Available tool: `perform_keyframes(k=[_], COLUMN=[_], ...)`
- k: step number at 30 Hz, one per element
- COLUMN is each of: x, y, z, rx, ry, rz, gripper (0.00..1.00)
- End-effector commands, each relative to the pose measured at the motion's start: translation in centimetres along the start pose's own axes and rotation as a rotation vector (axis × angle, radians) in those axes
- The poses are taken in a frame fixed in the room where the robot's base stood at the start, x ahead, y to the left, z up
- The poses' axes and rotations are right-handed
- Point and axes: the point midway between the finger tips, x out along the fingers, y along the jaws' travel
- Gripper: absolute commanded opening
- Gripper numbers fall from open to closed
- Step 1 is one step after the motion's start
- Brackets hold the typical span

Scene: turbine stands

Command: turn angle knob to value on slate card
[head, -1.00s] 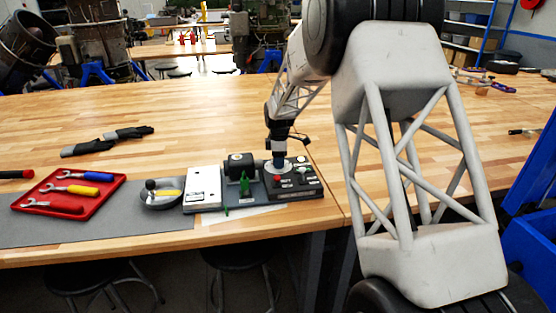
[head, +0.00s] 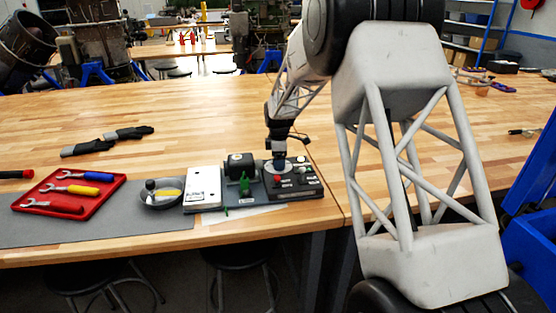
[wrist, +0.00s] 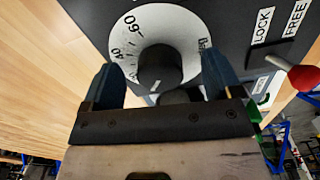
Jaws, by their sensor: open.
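The black angle knob (wrist: 160,64) sits at the centre of a white dial (wrist: 142,28) in the wrist view. The marks 60 and 40 are readable; the marking at the right is partly hidden. A short white mark shows on the knob's near side. My gripper (wrist: 162,78) is open, with one finger on each side of the knob and gaps between. In the head view my gripper (head: 279,158) points down over the dial on the dark control box (head: 306,190). I cannot make out a slate card or its value in either view.
A red-tipped lever (wrist: 304,77) stands beside LOCK and FREE labels, right of the dial. Left of the control box are a white box (head: 203,182), a grey bowl (head: 150,203) and a red tool tray (head: 50,188). The table behind is mostly clear.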

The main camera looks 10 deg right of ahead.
Motion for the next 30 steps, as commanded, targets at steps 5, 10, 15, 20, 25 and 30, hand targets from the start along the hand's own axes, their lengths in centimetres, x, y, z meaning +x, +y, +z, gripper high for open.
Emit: perform_keyframes(k=[5, 10, 15, 20, 25, 30], x=[-0.7, -1.7, -2.7, -3.5, -4.5, -4.9], y=[0.0, 0.0, 0.0, 0.1, 0.0, 0.0], z=[0.0, 0.0, 0.0, 0.0, 0.0, 0.0], rx=[0.000, 0.000, 0.000, 0.000, 0.000, 0.000], ry=[0.000, 0.000, 0.000, 0.000, 0.000, 0.000], rz=[0.002, 0.001, 0.001, 0.001, 0.001, 0.001], gripper=[0.84, 0.84, 0.84, 0.84, 0.84, 0.84])
